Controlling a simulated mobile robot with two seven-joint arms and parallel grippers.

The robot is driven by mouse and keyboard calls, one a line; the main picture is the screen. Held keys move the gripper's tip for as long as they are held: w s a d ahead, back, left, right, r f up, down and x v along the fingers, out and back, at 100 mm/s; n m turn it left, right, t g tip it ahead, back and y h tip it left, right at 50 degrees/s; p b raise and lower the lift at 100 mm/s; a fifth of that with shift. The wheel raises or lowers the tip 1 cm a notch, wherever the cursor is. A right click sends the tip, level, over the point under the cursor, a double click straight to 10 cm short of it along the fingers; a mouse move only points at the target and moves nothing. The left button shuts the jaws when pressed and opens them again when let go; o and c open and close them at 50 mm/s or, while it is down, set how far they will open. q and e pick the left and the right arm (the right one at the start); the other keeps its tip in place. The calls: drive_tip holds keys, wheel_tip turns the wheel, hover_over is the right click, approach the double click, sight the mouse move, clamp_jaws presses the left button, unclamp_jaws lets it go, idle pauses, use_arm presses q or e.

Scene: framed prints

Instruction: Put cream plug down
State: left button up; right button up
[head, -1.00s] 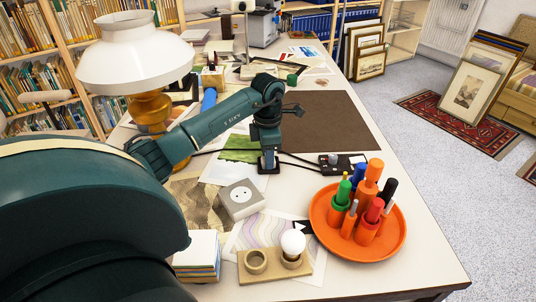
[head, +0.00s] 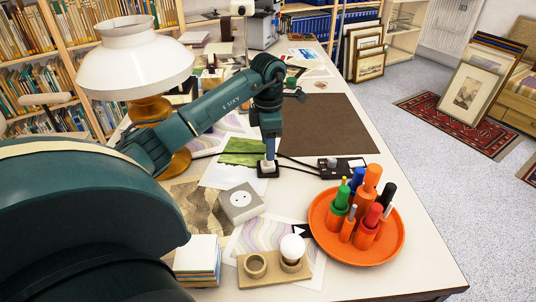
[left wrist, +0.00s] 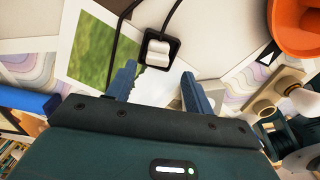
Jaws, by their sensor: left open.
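The cream plug (head: 268,164) sits in a small black square tray (head: 268,174) on the table, below my left gripper (head: 269,152). In the left wrist view the cream plug (left wrist: 158,52) lies inside the black tray's raised rim, just beyond the fingertips. My left gripper (left wrist: 158,74) is open, with its two fingers spread wide and nothing between them. Black cable runs by the tray. My right gripper is not in view.
A grey socket box (head: 240,203) stands nearer me. A wooden holder (head: 270,272) carries a white bulb (head: 292,248). An orange dish (head: 330,243) with pens and cups is at right, near a black power strip (head: 341,167). A brown mat (head: 325,123) is bare.

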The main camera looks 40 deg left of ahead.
use_arm(q)
wheel_tip(320, 180, up, 7)
drive_tip(key=shift+a+f, duration=0.1)
idle(0.6)
